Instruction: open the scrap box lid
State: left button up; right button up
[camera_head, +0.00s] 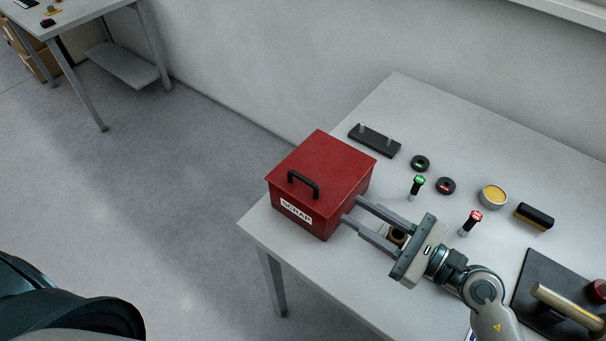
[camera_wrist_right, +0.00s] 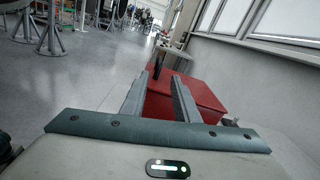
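The red scrap box (camera_head: 343,199) stands on the table's left corner with its lid (camera_head: 330,160) shut. A black handle (camera_head: 303,184) sits on the lid near the front edge, above the white SCRAP label (camera_head: 296,211). My right gripper (camera_head: 350,208) is open, its two fingers apart and pointing at the box's right side, with nothing between them. In the right wrist view the fingers (camera_wrist_right: 158,88) are spread in front of the red box (camera_wrist_right: 205,97), and the dark handle (camera_wrist_right: 159,63) shows beyond them. My left gripper is not in view.
On the table (camera_head: 400,95) are a black plate with pegs (camera_head: 374,140), black rings (camera_head: 420,163), green-topped (camera_head: 416,187) and red-topped (camera_head: 470,222) pieces, a yellow-filled tin (camera_head: 493,196), a brush (camera_head: 534,216) and a dark mat (camera_head: 540,290) with a mallet. A wall stands behind.

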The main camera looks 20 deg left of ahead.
aim_at(312, 184)
jog(key=p+x, duration=0.2)
jog(key=x, duration=1.1)
jog(key=shift+x, duration=0.8)
grip_shut()
